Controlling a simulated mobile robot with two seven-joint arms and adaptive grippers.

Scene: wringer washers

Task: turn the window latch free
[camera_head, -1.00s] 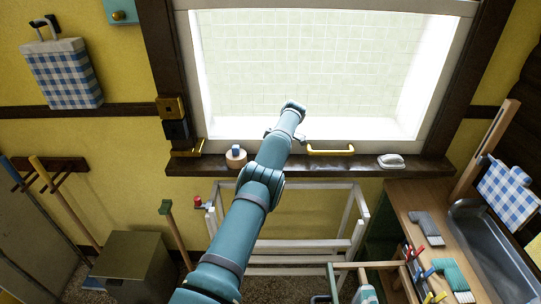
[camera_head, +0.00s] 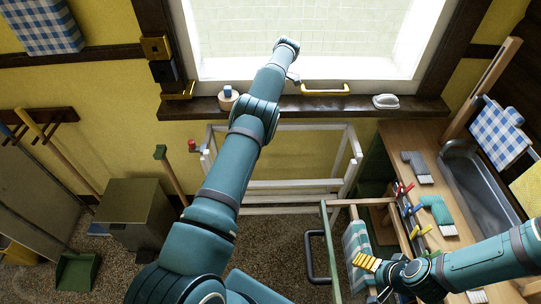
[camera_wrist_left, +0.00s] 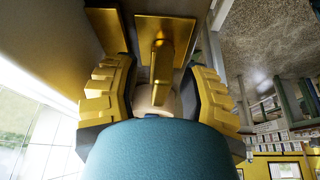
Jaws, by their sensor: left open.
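In the left wrist view a brass latch shows as a flat plate with a lever (camera_wrist_left: 161,62) standing out from it. My left gripper (camera_wrist_left: 158,82) is open, with one ridged gold finger on each side of the lever. I cannot tell whether either finger touches it. In the head view my left arm reaches up to the lower part of the window (camera_head: 310,30). Its wrist hides the gripper's fingers there. My right gripper (camera_head: 370,270) is at the lower right, away from the window; its opening is unclear.
The dark sill (camera_head: 345,107) holds a small round pot (camera_head: 228,98) and a white object (camera_head: 386,101). A brass handle (camera_head: 325,89) is on the window's lower rail. A brass fitting (camera_head: 180,92) is at the left. A counter with a sink (camera_head: 480,180) stands right.

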